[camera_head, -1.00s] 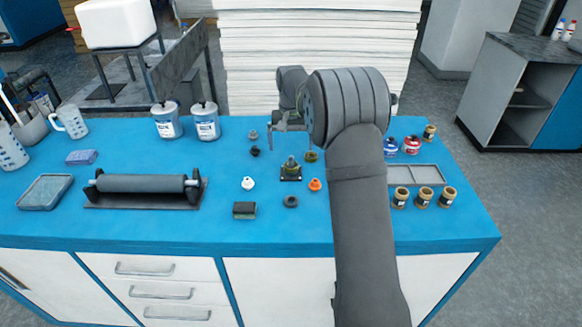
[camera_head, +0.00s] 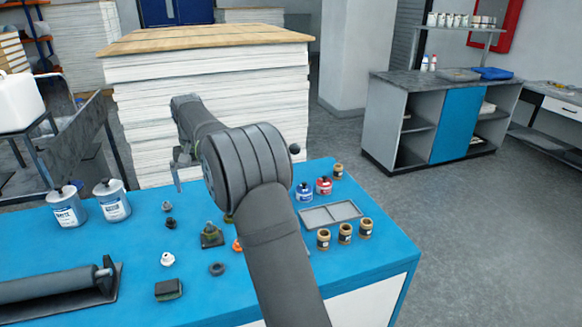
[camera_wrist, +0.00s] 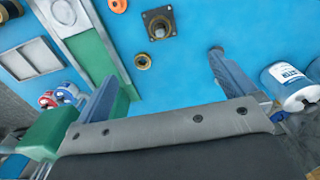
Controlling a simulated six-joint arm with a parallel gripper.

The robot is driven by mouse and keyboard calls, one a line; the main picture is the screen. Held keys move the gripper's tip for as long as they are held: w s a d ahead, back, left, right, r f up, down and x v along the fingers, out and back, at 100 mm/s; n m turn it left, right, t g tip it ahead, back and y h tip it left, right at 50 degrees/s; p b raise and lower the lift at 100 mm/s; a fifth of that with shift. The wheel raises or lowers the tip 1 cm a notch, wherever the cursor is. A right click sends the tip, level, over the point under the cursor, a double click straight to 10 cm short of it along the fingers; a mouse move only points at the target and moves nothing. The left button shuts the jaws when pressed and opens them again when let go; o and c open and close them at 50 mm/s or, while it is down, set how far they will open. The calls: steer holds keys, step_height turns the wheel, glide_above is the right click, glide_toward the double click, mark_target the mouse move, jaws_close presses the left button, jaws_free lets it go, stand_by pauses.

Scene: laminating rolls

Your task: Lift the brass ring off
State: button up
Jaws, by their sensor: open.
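A dark square base with an upright post (camera_head: 211,236) stands on the blue bench. It also shows at the top of the wrist view (camera_wrist: 159,23). In the head view my gripper (camera_head: 179,168) is small, behind the base.
Two white canisters (camera_head: 111,201) stand to the left. A grey tray (camera_head: 330,215), several brown jars (camera_head: 345,233), a blue jar (camera_head: 304,191) and a red jar (camera_head: 324,186) are to the right. A roller (camera_head: 48,286), dark block (camera_head: 169,290) and black ring (camera_head: 217,269) lie in front.

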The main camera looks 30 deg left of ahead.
steer(key=c, duration=0.7)
steer(key=shift+c, duration=0.2)
steer(key=n+t+y, duration=0.2)
steer(key=n+y, duration=0.2)
steer(key=n, duration=0.1)
glide_toward(211, 227)
steer(key=x, duration=1)
steer(key=shift+f, duration=0.15)
